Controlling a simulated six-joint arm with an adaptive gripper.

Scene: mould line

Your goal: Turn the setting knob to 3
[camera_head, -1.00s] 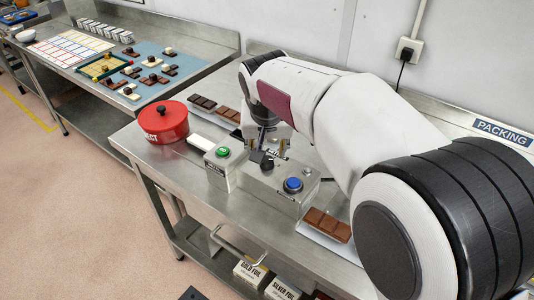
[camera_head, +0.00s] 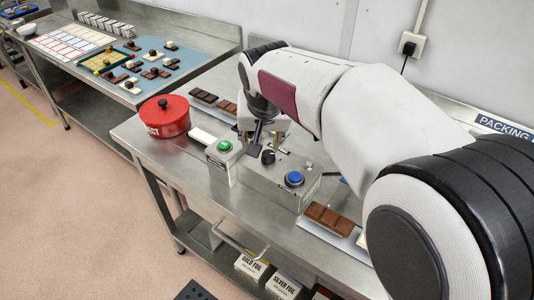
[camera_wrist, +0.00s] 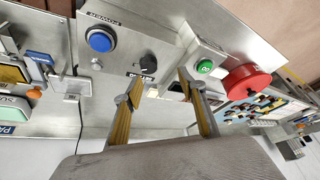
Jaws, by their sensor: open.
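The setting knob (camera_head: 268,157) is small and black, on top of the grey metal control box (camera_head: 255,184), between a green button and a blue button. In the wrist view the black knob (camera_wrist: 148,65) sits just beyond my fingertips. My gripper (camera_head: 261,138) is over the back of the box, close to the knob. Its two fingers (camera_wrist: 160,81) are apart with nothing between them, and the knob appears clear of both. The knob's pointer direction and scale marks are too small to read.
The blue button (camera_head: 295,179) and green button (camera_head: 225,146) flank the knob closely. A red reject pot (camera_head: 165,117) stands left of the box. Chocolate bars (camera_head: 329,219) lie on a tray at the right. Another table (camera_head: 92,85) with chocolates stands at the far left.

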